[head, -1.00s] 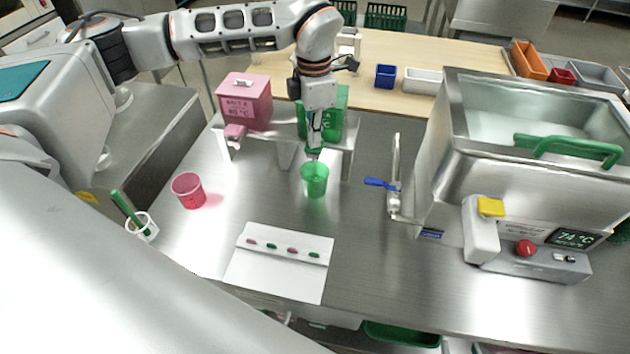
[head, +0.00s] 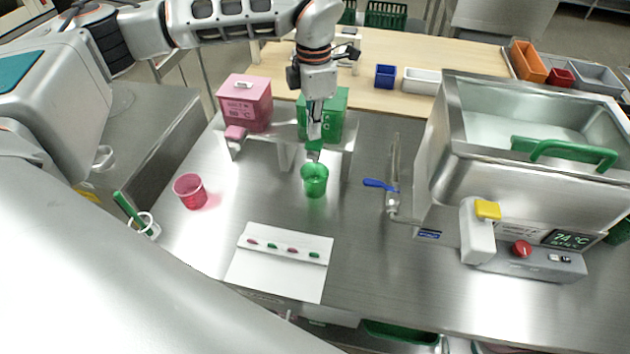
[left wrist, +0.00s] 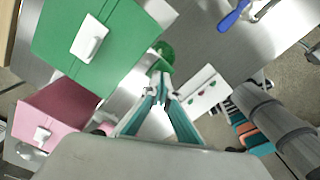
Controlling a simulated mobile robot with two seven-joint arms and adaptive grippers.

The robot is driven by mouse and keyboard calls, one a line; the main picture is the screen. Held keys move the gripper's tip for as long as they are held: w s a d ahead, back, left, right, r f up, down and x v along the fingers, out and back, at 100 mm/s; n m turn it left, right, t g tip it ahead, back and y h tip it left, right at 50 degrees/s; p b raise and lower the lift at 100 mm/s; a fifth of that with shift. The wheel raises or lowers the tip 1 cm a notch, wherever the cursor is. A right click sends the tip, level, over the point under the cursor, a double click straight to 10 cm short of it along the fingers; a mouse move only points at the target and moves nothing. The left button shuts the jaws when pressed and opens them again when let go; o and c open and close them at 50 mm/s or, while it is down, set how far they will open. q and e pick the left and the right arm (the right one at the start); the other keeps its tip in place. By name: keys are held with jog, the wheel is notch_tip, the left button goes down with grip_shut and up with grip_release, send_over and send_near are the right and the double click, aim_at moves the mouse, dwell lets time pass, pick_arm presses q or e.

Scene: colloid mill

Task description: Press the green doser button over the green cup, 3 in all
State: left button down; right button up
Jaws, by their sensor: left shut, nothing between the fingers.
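The green doser (head: 335,120) is a green box on a steel shelf. Its green button (head: 315,146) juts out at the front, above the green cup (head: 315,180), which stands upright on the steel table. My left gripper (head: 315,137) points down with its fingers closed, just over the button; I cannot tell whether the tips touch it. In the left wrist view the closed fingers (left wrist: 160,97) end near the button (left wrist: 160,67), with the cup (left wrist: 166,48) just beyond. The cup's contents cannot be made out. My right gripper is not in view.
The pink doser (head: 245,102) stands to the left on the shelf, and a pink cup (head: 189,190) stands on the table. A white card (head: 278,272) bears a row of red and green pieces. A steel bath (head: 520,170) with a blue-handled tap (head: 380,185) stands right.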

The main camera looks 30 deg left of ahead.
aim_at(314, 143)
pick_arm(q)
jog(key=shift+f, duration=0.25)
dwell(0.3)
jog(key=shift+f+b, duration=0.8)
jog(key=shift+f, duration=0.6)
jog(key=shift+r+p, duration=0.8)
jog(key=shift+r, duration=0.85)
notch_tip(314, 143, up, 6)
